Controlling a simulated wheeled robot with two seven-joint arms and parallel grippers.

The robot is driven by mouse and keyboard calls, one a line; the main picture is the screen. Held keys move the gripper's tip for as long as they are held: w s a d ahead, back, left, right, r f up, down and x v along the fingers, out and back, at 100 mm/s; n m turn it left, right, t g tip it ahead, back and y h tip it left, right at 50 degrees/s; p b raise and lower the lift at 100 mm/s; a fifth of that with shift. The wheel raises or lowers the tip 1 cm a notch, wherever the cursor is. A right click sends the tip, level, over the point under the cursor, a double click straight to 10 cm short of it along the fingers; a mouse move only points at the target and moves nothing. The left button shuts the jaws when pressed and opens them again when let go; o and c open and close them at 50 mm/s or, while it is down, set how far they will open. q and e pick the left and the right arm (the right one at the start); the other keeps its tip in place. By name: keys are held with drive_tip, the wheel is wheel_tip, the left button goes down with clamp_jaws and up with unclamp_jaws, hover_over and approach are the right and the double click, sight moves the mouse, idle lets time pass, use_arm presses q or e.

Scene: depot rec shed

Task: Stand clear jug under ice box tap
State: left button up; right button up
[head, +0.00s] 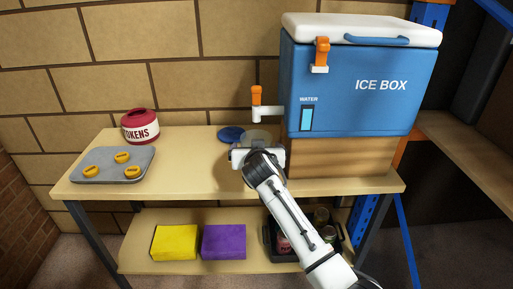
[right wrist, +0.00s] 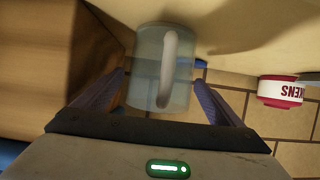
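The clear jug (head: 257,135) stands on the tabletop below the ice box tap (head: 256,108), mostly hidden behind my right gripper in the head view. In the right wrist view the jug (right wrist: 150,75) appears upside down, its pale handle facing the camera. My right gripper (right wrist: 160,77) has one finger on each side of the jug, with what look like narrow gaps, so it seems open around it. In the head view my right gripper (head: 257,155) is low over the table. The blue ice box (head: 340,85) sits on a wooden block. My left gripper is not in view.
A blue disc (head: 230,133) lies just left of the jug. Further left are a red-and-white tokens pot (head: 140,127) and a grey tray (head: 135,172) with yellow pieces. A yellow block (head: 175,242), a purple block (head: 224,241) and a dark crate are on the lower shelf.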

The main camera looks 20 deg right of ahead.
drive_tip(key=shift+r, duration=0.35)
drive_tip(key=shift+s+a, duration=0.1)
drive_tip(key=shift+s, duration=0.2)
drive_tip(key=p+v, duration=0.2)
drive_tip(key=v, duration=0.9)
drive_tip(key=shift+s, duration=0.15)
idle(1.6)
